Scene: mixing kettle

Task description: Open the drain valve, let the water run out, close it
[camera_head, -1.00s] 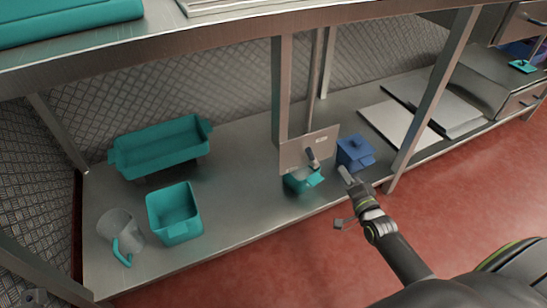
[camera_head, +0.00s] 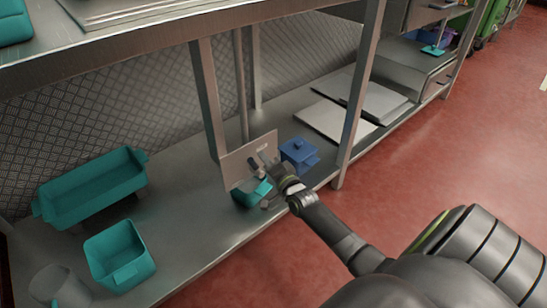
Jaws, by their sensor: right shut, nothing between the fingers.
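A pale metal plate (camera_head: 238,168) stands upright on the lower shelf beside a post. A small dark fitting (camera_head: 254,164) shows in front of it; I cannot tell whether it is the drain valve. A small teal container (camera_head: 250,196) sits below the plate, partly hidden. My right gripper (camera_head: 268,165) is shut and empty, close in front of the plate and just above the container's right side. I cannot tell whether it touches the fitting. No kettle and no running water show. My left gripper is not in view.
A blue lidded box (camera_head: 299,155) stands right of my right gripper. A long teal tub (camera_head: 92,190), a square teal bin (camera_head: 120,256) and a clear jug (camera_head: 58,288) are at left. Flat boards (camera_head: 335,122) lie at right.

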